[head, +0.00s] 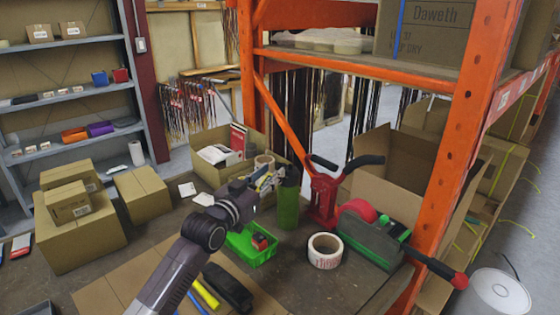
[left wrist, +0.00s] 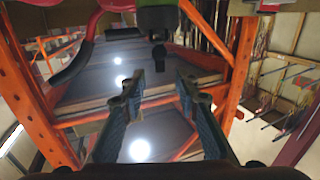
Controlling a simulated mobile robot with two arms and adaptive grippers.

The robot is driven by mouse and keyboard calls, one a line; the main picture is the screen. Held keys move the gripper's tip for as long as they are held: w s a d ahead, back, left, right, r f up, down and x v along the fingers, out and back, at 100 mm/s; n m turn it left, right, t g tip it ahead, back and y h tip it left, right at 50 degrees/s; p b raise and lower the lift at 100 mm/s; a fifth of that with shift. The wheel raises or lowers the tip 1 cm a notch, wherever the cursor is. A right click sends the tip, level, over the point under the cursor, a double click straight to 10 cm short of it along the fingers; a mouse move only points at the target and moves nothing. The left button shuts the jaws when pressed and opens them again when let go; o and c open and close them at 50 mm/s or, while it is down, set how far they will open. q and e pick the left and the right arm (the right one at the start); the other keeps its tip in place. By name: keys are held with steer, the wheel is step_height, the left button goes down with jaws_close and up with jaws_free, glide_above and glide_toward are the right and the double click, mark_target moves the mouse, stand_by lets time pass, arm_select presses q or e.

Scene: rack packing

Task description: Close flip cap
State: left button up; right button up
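A green bottle (head: 288,207) stands upright on the workbench. Its dark top is partly hidden beside my left gripper. My left gripper (head: 268,178) is level with the bottle's top, just to its left in the head view. In the left wrist view my left gripper (left wrist: 160,92) has its two fingers apart with nothing between them. The green bottle (left wrist: 158,16) shows at the top edge there, with a small dark piece sticking out from it, apart from the fingertips; it looks like the flip cap (left wrist: 159,52). My right gripper is not in view.
A green tray (head: 237,257) sits left of the bottle. A tape roll (head: 325,251), a red press (head: 323,197) and a green tape dispenser (head: 371,240) stand to its right. An open carton (head: 210,142) is behind. An orange rack post (head: 462,140) rises at right.

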mark_target(280, 164)
arm_select(q)
steer(key=x, duration=0.4)
steer(key=shift+w+d, duration=0.15)
steer(key=shift+w, duration=0.2)
steer(key=shift+w+d, duration=0.2)
steer(key=shift+w, duration=0.3)
steer(key=shift+w+d, duration=0.1)
steer(key=shift+w, duration=0.05)
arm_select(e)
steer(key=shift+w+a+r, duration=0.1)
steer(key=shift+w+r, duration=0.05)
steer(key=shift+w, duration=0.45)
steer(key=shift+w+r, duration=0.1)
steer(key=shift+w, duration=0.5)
arm_select(q)
steer(key=shift+c, duration=0.3)
jaws_close()
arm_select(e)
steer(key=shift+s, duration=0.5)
